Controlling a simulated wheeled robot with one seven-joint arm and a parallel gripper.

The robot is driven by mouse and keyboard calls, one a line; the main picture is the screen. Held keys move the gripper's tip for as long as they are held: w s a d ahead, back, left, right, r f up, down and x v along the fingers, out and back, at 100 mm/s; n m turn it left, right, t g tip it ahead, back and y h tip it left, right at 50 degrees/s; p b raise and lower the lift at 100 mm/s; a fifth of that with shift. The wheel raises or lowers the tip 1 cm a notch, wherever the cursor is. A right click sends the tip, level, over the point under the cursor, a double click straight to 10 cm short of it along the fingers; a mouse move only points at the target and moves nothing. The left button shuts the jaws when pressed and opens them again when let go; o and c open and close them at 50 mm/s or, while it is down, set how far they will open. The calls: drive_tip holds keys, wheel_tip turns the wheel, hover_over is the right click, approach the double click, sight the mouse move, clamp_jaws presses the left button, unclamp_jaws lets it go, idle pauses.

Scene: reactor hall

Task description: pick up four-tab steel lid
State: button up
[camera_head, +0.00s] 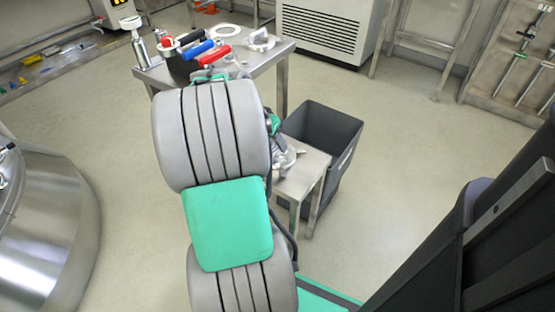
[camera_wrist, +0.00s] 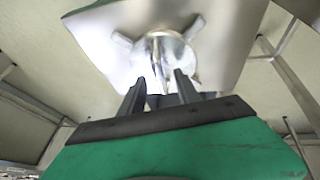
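In the wrist view, a shiny round steel lid (camera_wrist: 180,60) lies on a small steel table (camera_wrist: 232,30). Two of its tabs show, at upper left and upper right, and a raised grip stands at its middle. Its near side is hidden behind my fingers. My gripper (camera_wrist: 158,88) has its two dark fingers apart, pointing at the lid's near part; I cannot tell whether they touch it. In the head view, my arm hides most of the gripper and part of the lid (camera_head: 287,160) on the small table (camera_head: 312,165).
A dark grey open bin (camera_head: 345,160) stands right beside the small table. Behind, a steel table (camera_head: 270,62) holds red- and blue-handled tools (camera_head: 195,48), a white ring (camera_head: 223,30) and another metal piece (camera_head: 260,40). A large steel vessel (camera_head: 50,225) is at left. Floor at right is clear.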

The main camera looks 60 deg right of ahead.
drive_tip(key=shift+s+d+f, duration=0.1)
drive_tip(key=shift+d+f, duration=0.1)
drive_tip(key=shift+f, duration=0.35)
drive_tip(key=shift+r, duration=0.1)
clamp_jaws()
idle(0.9)
